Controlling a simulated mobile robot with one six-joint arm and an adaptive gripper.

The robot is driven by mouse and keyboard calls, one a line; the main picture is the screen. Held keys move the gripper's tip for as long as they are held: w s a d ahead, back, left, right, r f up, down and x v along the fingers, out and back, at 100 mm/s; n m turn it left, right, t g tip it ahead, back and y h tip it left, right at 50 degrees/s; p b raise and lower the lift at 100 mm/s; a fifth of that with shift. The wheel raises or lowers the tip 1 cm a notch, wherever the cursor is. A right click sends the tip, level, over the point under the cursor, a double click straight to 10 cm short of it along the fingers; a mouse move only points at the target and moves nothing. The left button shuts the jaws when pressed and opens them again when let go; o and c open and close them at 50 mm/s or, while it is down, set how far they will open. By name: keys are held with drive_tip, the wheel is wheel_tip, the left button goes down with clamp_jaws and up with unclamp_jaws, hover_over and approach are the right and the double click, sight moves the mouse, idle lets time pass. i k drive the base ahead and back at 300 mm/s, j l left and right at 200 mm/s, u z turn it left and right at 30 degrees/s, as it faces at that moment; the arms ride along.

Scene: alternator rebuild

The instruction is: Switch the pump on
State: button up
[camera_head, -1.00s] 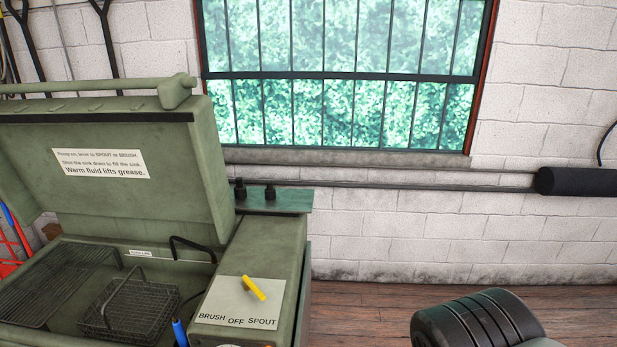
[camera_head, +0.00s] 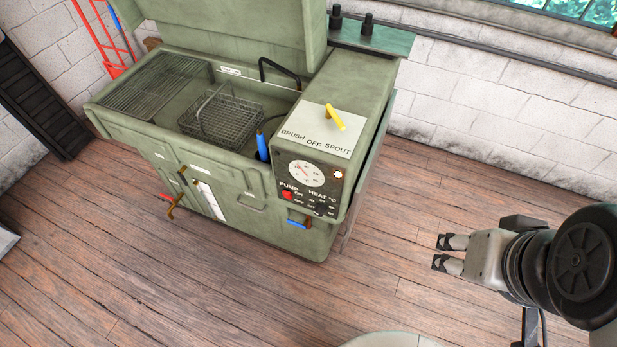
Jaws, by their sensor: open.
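A green parts washer (camera_head: 365,85) stands by the wall with its lid raised. Its front control panel (camera_head: 318,183) carries a round dial gauge, a white lamp at the right, and labels PUMP and HEAT. A small red pump switch (camera_head: 287,195) sits under the PUMP label at the panel's lower left; its position is too small to tell. A yellow lever (camera_head: 335,117) lies on top above the words BRUSH OFF SPOUT. My gripper (camera_head: 438,253) is open and empty, over the floor to the right of the washer, apart from it and pointing left.
A wire basket (camera_head: 220,118) and a blue-handled brush (camera_head: 262,147) are in the sink. A brass handle (camera_head: 176,205) and a blue-handled valve (camera_head: 298,223) stick out at the front. The wooden floor (camera_head: 250,300) before the washer is clear.

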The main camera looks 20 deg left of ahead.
sight(287, 194)
drive_tip(key=u, duration=1.25)
